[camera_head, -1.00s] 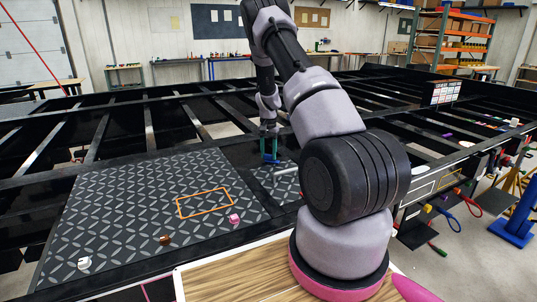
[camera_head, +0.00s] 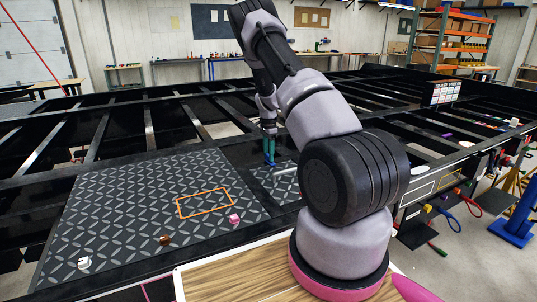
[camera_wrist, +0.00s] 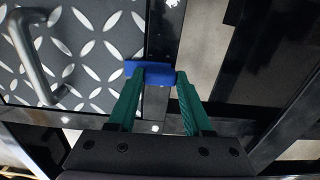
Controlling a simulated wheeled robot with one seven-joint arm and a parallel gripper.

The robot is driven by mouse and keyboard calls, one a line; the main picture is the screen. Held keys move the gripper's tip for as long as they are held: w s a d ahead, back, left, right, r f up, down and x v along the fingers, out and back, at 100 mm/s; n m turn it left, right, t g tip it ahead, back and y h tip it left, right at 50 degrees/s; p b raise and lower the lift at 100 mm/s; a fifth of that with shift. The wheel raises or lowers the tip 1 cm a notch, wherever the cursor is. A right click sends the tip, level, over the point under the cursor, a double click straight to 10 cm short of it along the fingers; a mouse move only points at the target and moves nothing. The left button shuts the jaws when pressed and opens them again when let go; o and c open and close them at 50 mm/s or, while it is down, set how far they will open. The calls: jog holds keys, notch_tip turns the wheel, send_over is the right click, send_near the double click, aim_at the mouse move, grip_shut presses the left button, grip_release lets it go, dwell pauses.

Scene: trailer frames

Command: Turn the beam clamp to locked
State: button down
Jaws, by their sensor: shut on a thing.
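The beam clamp shows in the wrist view as a blue piece (camera_wrist: 150,69) lying across a dark beam, at the edge of the tread plate. My gripper (camera_wrist: 155,80) has its green fingers on either side of it, and they are shut on it. In the head view my gripper (camera_head: 269,150) points down at the beam beside the small tread plate. The clamp is small and partly hidden by the fingers there, so its locked or unlocked position cannot be told.
A grey metal handle (camera_wrist: 36,62) stands on the tread plate near the clamp. The large tread plate (camera_head: 115,205) carries an orange outline (camera_head: 205,203), a pink piece (camera_head: 234,218), a brown piece (camera_head: 165,240) and a white piece (camera_head: 84,263). Open gaps lie between the beams.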

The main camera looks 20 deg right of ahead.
dwell(0.4)
jog(key=shift+c, duration=1.6)
grip_release()
notch_tip(320, 180, up, 11)
